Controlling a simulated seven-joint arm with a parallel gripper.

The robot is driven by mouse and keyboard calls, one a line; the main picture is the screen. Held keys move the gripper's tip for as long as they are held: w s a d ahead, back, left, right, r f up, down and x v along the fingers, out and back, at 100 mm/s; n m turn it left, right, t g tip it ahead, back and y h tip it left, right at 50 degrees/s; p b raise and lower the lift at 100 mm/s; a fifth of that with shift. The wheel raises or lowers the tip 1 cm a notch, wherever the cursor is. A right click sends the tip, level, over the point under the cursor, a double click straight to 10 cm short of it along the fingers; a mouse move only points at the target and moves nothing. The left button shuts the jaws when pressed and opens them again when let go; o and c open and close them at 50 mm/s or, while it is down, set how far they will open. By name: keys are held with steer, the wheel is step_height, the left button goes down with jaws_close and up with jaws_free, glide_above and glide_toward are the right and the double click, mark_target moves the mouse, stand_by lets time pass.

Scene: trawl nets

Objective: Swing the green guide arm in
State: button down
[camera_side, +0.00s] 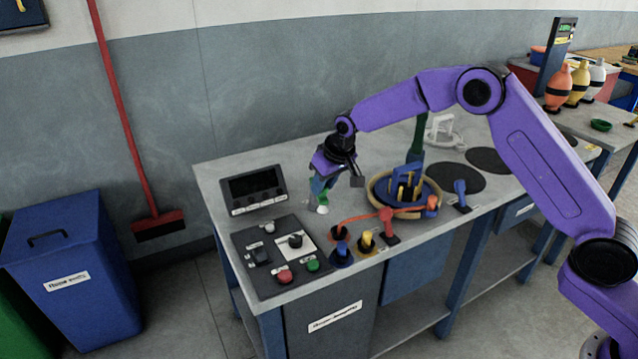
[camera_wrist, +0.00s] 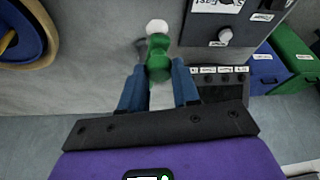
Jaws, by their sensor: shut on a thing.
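The green guide arm's end (camera_wrist: 158,57) is a green knobbed piece with a white ball tip, between my fingers in the wrist view. In the side view this green piece (camera_side: 318,198) hangs at my gripper, its white tip close to the bench top. My gripper (camera_side: 322,186) is shut on it, with its blue fingers on either side in the wrist view (camera_wrist: 158,82). A dark green post (camera_side: 417,138) stands behind the round tan-rimmed holder (camera_side: 374,190).
A red-orange arm (camera_side: 388,215) reaches across the front of the holder, with a blue lever (camera_side: 461,194) to its right. Blue and yellow knobs, a button panel (camera_side: 262,262) and a dark display (camera_side: 253,187) stand front and left. Bare bench lies behind the gripper.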

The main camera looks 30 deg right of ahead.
steer(key=w+d+n+g+y, duration=0.3)
steer(key=d+n, duration=0.5)
steer(key=n, duration=0.4)
steer(key=shift+d, duration=0.15)
stand_by(0.6)
steer(key=c, duration=0.8)
jaws_free()
steer(key=shift+r, duration=0.1)
steer(key=v, duration=1.7)
steer(key=shift+d, duration=0.3)
